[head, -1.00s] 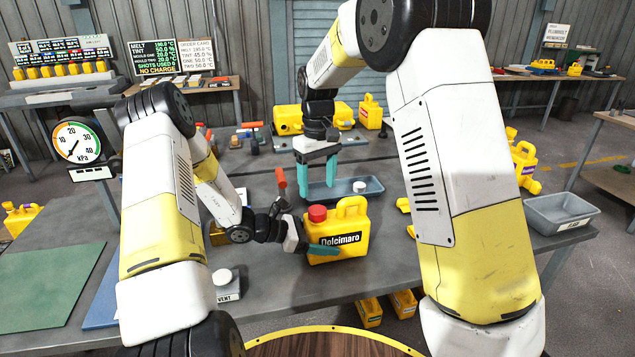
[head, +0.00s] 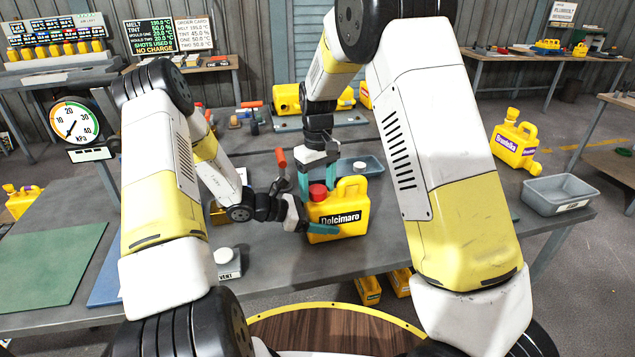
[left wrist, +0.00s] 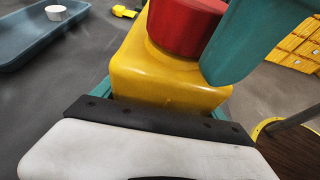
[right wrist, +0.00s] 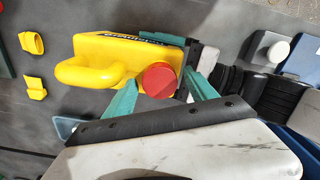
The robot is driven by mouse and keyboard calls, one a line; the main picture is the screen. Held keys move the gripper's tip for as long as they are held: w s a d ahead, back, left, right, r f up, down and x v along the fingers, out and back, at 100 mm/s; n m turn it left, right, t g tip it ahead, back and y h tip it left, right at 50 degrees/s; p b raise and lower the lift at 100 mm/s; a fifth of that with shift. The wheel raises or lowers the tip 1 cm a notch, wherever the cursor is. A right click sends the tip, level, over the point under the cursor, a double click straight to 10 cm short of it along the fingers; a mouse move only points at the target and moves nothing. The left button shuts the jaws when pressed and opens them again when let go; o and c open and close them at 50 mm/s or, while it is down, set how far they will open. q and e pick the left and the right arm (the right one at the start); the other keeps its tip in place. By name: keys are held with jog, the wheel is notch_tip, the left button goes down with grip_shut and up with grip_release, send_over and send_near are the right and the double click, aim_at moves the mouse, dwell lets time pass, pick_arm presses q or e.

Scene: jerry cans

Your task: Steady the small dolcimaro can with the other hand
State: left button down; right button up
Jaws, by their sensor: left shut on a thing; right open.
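The small yellow Dolcimaro can (head: 345,204) stands upright near the front of the table, with a red cap (head: 318,191) and a handle on top. It also shows in the left wrist view (left wrist: 165,80) and the right wrist view (right wrist: 125,50). My left gripper (head: 312,228) is shut on the can from its left side, low on the body. My right gripper (head: 318,178) is open above and behind the can, pointing down. In the right wrist view its teal fingers (right wrist: 160,95) stand either side of the red cap; whether they touch it I cannot tell.
A blue-grey tray (head: 374,167) with a white cap lies behind the can. A grey bin (head: 560,193) stands at the right edge of the table. A white-knobbed vent block (head: 228,262) sits front left. A pressure gauge (head: 75,122) stands at the left.

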jog(key=shift+c, duration=0.3)
grip_shut()
jog(key=shift+o, duration=1)
grip_release()
jog(key=shift+r, duration=0.1)
pick_arm(q)
grip_release()
pick_arm(e)
notch_tip(320, 180, up, 12)
